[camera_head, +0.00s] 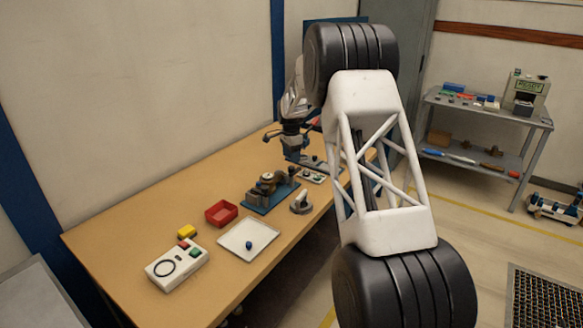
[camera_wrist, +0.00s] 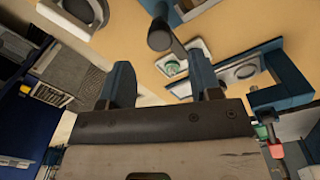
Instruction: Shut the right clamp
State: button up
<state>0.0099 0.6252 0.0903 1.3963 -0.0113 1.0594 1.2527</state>
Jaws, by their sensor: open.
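My gripper (camera_wrist: 160,82) is open, with two blue fingers apart and nothing seen held between them. In the head view my gripper (camera_head: 291,137) hangs over the far end of the wooden table. A blue fixture (camera_wrist: 285,75) with a round fitting lies to the right. A red-tipped part (camera_wrist: 270,118) shows at its lower end. I cannot tell which of these is the right clamp, or whether it is open.
A green-buttoned box (camera_wrist: 172,67) lies near the knob. On the table (camera_head: 135,225) stand a blue-based fixture (camera_head: 270,197), a grey round device (camera_head: 301,203), a red bin (camera_head: 221,213), a white tray (camera_head: 238,248) and a button box (camera_head: 172,272). The left table side is clear.

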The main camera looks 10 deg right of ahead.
aim_at(291, 167)
jog(key=shift+s+f, duration=0.1)
jog(key=shift+f, duration=2.6)
jog(key=c, duration=0.9)
jog(key=shift+c, duration=0.2)
